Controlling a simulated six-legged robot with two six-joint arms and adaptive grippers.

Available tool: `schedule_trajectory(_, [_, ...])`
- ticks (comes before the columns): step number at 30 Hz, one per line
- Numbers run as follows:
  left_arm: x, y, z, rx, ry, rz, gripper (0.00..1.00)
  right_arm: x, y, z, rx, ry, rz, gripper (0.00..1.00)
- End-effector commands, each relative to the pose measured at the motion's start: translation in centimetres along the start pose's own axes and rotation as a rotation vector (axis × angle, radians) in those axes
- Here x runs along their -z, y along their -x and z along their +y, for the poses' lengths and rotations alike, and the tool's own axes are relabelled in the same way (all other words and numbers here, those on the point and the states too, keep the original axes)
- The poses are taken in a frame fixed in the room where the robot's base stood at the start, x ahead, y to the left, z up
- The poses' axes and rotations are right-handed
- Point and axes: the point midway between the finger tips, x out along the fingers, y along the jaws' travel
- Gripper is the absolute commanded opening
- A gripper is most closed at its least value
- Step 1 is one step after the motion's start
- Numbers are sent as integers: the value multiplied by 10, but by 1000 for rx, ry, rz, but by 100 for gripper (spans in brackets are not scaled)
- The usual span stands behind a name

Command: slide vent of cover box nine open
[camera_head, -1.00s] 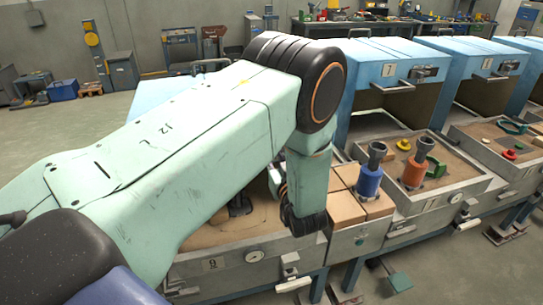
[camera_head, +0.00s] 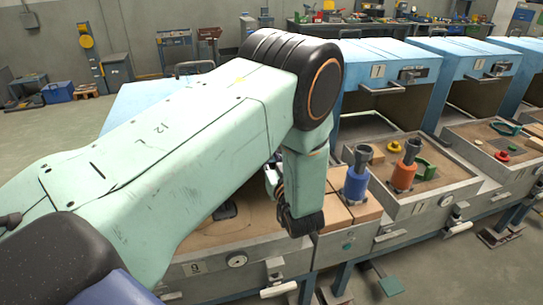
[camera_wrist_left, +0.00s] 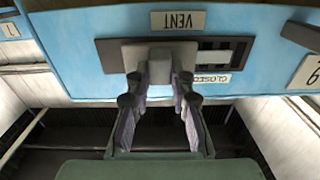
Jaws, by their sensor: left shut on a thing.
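In the left wrist view, the blue cover box (camera_wrist_left: 85,65) fills the upper part, with a "9" plate at its right edge. Its vent (camera_wrist_left: 110,55) is a grey plate under a "VENT" label, with a pale slider knob (camera_wrist_left: 160,56) left of dark slots (camera_wrist_left: 225,50). A "CLOSED" label (camera_wrist_left: 210,78) sits below the slots. My left gripper (camera_wrist_left: 160,75) is shut on the knob, its fingers on either side. In the head view my left arm hides box nine's front; the tray marked 9 (camera_head: 237,260) shows below it. My right gripper is not in view.
Right of my arm stand more blue boxes (camera_head: 405,55) with open fronts. Before them are a blue cylinder (camera_head: 355,182) and an orange cylinder (camera_head: 404,173), near my wrist. A workbench (camera_head: 390,28) stands at the back.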

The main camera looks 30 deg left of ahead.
Motion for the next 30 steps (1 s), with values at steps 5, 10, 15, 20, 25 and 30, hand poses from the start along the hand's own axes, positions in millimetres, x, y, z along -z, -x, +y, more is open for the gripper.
schedule_trajectory(5, [-6,2,2,-17,-5,-15,0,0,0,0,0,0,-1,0])
schedule_trajectory(10, [-5,2,1,-16,-4,-14,28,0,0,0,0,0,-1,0])
schedule_trajectory(15, [-3,1,2,-14,-2,-10,43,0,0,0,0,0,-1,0])
schedule_trajectory(20, [-2,1,3,-12,0,-8,45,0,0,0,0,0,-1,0])
schedule_trajectory(25, [-1,2,4,-12,0,-6,45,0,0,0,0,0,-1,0])
schedule_trajectory(30, [-1,20,6,-17,-1,-6,45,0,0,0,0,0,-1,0])
